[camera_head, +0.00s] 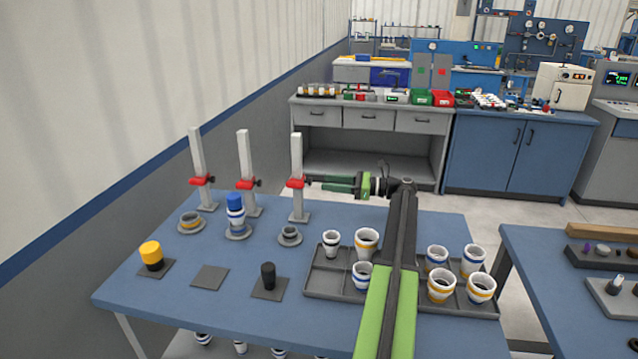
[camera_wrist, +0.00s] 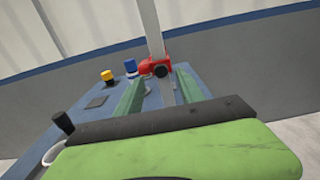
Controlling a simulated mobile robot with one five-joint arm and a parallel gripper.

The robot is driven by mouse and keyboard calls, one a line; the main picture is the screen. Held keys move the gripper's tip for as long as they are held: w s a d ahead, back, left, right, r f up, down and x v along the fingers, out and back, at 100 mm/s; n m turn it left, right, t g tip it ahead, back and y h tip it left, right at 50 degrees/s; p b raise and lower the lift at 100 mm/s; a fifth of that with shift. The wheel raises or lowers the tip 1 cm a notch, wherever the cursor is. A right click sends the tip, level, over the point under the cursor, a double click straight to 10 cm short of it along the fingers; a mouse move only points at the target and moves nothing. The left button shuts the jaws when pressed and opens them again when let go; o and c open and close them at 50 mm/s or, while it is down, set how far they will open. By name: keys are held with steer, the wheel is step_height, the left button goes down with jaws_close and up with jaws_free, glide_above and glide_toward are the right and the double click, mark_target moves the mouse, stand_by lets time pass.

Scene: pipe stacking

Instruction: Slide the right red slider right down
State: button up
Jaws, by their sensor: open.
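Three upright white posts stand along the back of the blue table, each with a red slider partway up. The right red slider (camera_head: 296,183) is on the right post (camera_head: 297,155). My gripper (camera_head: 332,183) reaches in from the right at the slider's height, its green fingers open and pointing at it. In the wrist view the same red slider (camera_wrist: 157,68) with a black knob sits on its post, just beyond and between my fingertips (camera_wrist: 153,88). I cannot tell whether the fingers touch it. The middle slider (camera_head: 247,184) and left slider (camera_head: 202,181) are at similar heights.
A grey tray (camera_head: 322,285) with several striped cups lies right of the posts, under my arm. Grey round bases stand before the posts; the middle one holds a blue-and-white stack (camera_head: 235,210). Yellow (camera_head: 151,254) and black (camera_head: 268,275) pieces stand on square pads in front.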

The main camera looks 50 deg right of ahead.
steer(key=v, duration=1.2)
steer(key=shift+s, duration=0.35)
steer(key=shift+d, duration=0.15)
